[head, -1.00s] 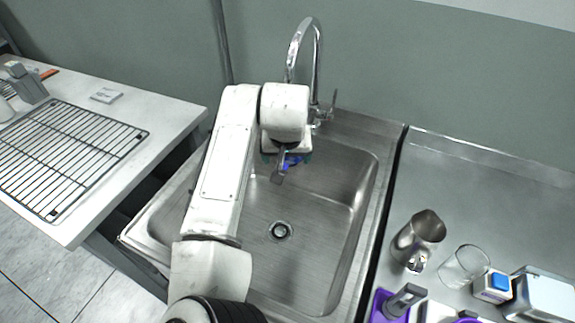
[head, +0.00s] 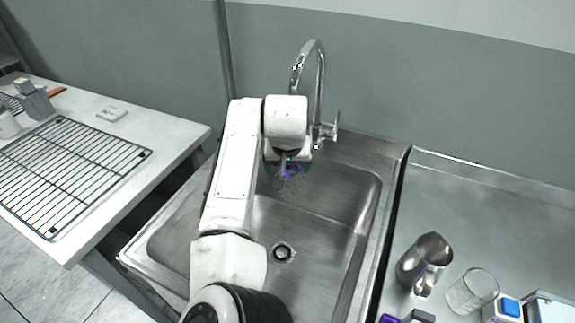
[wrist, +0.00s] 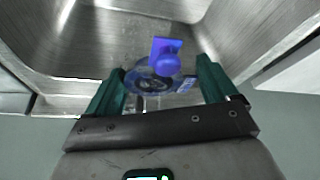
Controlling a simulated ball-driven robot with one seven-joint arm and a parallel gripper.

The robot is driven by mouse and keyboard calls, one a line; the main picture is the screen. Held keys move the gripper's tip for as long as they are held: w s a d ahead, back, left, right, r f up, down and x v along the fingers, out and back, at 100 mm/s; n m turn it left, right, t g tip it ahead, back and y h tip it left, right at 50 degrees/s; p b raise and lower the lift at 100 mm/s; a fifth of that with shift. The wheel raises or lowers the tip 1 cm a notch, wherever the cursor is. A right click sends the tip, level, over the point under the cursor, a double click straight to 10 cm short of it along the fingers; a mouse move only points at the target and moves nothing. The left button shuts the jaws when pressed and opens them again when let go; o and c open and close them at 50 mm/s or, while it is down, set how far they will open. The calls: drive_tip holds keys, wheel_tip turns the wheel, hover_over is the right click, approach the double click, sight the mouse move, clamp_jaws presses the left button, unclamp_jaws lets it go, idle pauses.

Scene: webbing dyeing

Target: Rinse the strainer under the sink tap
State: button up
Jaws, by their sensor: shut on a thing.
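The strainer (wrist: 168,64) shows in the wrist view as a blue tab and knob over a round, see-through grey-blue mesh disc. My gripper (wrist: 161,68) has its green fingers on either side of it and is shut on it. In the head view the strainer (head: 289,173) is a small blue patch below my wrist, over the back of the sink basin. My arm hides most of the gripper there. The chrome tap (head: 319,90) arches up behind my wrist. Its outlet end is partly hidden by my wrist, and I cannot make out water.
The steel sink (head: 330,215) has a drain (head: 283,252) in its floor. A metal jug (head: 425,262) and a glass (head: 472,291) stand on the right counter, with a blue-topped box (head: 508,309) beside them. A wire rack (head: 70,170) lies on the left table.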

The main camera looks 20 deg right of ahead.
drive_tip(key=shift+d, duration=0.15)
drive_tip(key=shift+s+d+p, duration=0.15)
drive_tip(key=shift+d+p, duration=0.3)
drive_tip(key=shift+p, duration=0.05)
drive_tip(key=shift+a, duration=0.25)
drive_tip(key=shift+a, duration=0.35)
drive_tip(key=shift+d+p, duration=0.1)
drive_tip(key=shift+p, duration=0.2)
drive_tip(key=shift+d+p, duration=0.35)
drive_tip(key=shift+d, duration=0.1)
drive_tip(key=shift+s, duration=0.1)
drive_tip(key=shift+s+a+r+p, duration=0.1)
drive_tip(key=shift+s+a+p, duration=0.1)
drive_tip(key=shift+s+p, duration=0.35)
drive_tip(key=shift+s+a+p, duration=0.15)
drive_tip(key=shift+s+p, duration=0.3)
drive_tip(key=shift+s, duration=0.15)
drive_tip(key=shift+s+a+p, duration=0.25)
drive_tip(key=shift+s+p, duration=0.2)
drive_tip(key=shift+s, duration=0.45)
drive_tip(key=shift+s+a+p, duration=0.2)
drive_tip(key=shift+s+p, duration=0.2)
drive_tip(key=shift+s, duration=0.45)
drive_tip(key=shift+s+a+p, duration=0.25)
drive_tip(key=shift+s+p, duration=0.2)
drive_tip(key=shift+s, duration=0.45)
